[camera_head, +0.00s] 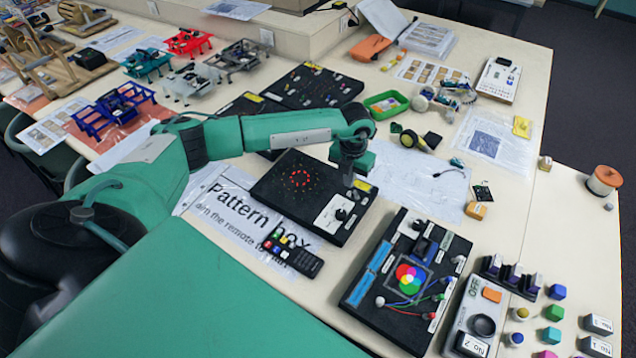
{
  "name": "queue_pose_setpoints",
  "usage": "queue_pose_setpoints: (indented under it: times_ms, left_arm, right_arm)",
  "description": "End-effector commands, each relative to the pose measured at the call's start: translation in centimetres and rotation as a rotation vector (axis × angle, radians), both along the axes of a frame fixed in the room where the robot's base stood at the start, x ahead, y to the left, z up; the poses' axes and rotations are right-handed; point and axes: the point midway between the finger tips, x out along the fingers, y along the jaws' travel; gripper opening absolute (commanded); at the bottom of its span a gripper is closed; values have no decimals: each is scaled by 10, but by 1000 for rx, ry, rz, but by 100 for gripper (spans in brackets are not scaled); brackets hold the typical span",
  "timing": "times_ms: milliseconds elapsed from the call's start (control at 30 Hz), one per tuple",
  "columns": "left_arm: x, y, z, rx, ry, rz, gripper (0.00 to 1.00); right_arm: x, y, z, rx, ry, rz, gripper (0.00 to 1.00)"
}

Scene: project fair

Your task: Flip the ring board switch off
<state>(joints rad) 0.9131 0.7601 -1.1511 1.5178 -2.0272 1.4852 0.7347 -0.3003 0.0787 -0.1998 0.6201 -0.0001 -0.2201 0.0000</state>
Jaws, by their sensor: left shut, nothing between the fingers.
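The ring board is a flat black board (272,190) with a ring of red dots (301,179) that look lit. A white plate with a small black switch (341,214) sits at its lower right corner; the switch's position is too small to tell. My left gripper (348,180) points down over the board's right part, just above the switch plate in the picture. It is shut and empty. I cannot tell whether its fingertips touch the board. My right gripper is not in view.
A printed "Pattern box" sheet (225,213) and a black remote (300,262) lie in front of the ring board. A black board with coloured circles (365,291) stands to the right. Other black boards (318,86) lie behind. A paper drawing (410,178) covers the table to the right.

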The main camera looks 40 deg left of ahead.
Motion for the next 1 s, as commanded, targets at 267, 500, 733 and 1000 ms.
queue_pose_setpoints:
  times_ms: [267, 500, 733, 1000]
  left_arm:
    - [0, 0, 0, 0, 0, 0, 0]
    - [0, 0, -1, 0, 0, 0, 0]
    - [0, 0, -7, 0, 0, 0, 0]
    - [0, 0, -15, 0, 0, 0, 0]
  right_arm:
    - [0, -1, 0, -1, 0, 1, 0]
    - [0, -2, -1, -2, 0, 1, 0]
    - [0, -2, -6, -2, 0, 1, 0]
    - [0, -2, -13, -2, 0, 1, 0]
